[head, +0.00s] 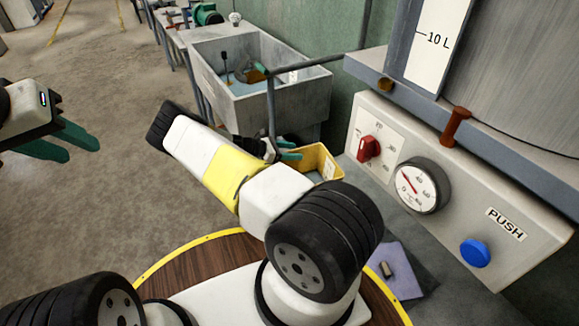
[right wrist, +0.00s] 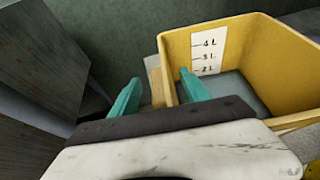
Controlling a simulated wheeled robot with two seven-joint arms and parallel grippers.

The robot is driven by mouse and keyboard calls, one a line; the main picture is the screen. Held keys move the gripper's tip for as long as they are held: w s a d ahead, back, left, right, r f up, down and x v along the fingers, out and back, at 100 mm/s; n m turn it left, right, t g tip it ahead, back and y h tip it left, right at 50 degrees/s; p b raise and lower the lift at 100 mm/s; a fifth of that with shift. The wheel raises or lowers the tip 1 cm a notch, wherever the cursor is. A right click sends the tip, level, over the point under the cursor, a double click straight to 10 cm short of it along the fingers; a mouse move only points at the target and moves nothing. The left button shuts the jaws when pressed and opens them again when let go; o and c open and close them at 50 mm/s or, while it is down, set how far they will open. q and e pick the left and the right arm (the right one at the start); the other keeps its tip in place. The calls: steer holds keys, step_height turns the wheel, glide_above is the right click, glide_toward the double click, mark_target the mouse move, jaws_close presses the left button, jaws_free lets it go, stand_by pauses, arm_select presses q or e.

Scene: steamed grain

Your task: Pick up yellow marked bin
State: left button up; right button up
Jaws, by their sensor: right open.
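The yellow bin (head: 313,156) with a white marked label stands below the control panel, partly hidden behind my right arm in the head view. In the right wrist view the bin (right wrist: 262,40) is close, and its label (right wrist: 207,50) reads 4 L, 3 L, 2 L. My right gripper (right wrist: 160,92) is open. Its teal fingers appear on either side of the bin's left wall, one outside and one over the inside; contact cannot be told. It also shows in the head view (head: 289,150). My left gripper (head: 67,141) is open and empty at the far left, away from the bin.
A panel (head: 377,110) with a red knob (head: 369,148), a gauge (head: 422,185) and a blue button (head: 475,253) stands right of the bin. A stone sink (head: 290,105) is behind it. A grey metal pipe (head: 272,110) runs nearby. Open floor (head: 90,210) lies left.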

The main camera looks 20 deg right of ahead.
jaws_close()
stand_by(1.4)
steer(key=shift+r, duration=0.2)
